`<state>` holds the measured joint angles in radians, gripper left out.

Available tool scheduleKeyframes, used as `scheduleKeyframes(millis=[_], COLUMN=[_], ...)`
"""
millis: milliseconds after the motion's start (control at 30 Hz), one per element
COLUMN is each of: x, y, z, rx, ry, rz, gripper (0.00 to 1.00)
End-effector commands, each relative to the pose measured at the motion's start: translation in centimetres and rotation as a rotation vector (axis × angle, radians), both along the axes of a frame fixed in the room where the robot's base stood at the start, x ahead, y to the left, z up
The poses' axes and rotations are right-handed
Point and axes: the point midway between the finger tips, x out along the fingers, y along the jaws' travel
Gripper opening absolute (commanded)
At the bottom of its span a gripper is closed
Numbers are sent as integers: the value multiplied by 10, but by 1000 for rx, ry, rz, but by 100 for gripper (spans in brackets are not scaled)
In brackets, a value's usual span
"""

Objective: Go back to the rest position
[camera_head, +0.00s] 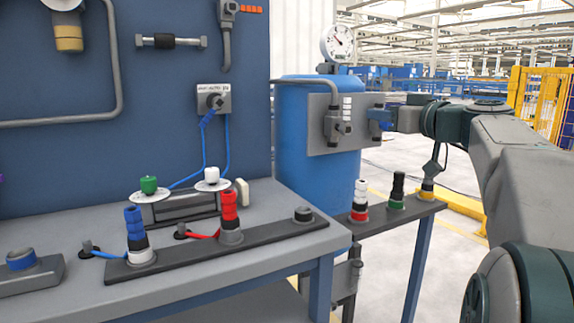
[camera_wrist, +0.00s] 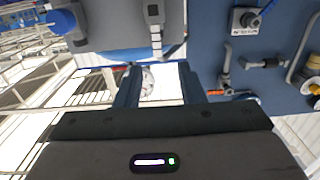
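My gripper (camera_wrist: 160,75) shows in the wrist view with its two dark fingers apart and nothing between them. In the head view my arm reaches in from the right towards the blue tank (camera_head: 300,170), and I cannot make out the fingertips there. On the dark rail on the table, a stack with blue pieces (camera_head: 135,222) stands upright at the left. A stack with red pieces (camera_head: 229,208) stands upright in the middle. A short dark peg (camera_head: 304,214) at the right end bears no stack.
A grey valve panel (camera_head: 325,142) on the tank lies close to my arm; its blue knob (camera_wrist: 62,20) shows in the wrist view. A side shelf (camera_head: 372,219) holds several short coloured stacks. The blue wall panel (camera_head: 160,100) carries pipes. Open floor lies beyond the shelf.

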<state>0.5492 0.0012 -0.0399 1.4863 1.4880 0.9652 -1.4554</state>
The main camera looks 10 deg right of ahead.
Motion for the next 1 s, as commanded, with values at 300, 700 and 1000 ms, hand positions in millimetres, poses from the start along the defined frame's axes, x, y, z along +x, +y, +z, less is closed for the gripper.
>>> scheduleKeyframes(millis=[300,700,1000], x=[-20,-86,-154], y=[61,124,149], z=[2,-18,-24], rx=[58,65,-2], ry=[312,752,1022], rz=[48,19,-70], gripper=[35,35,35])
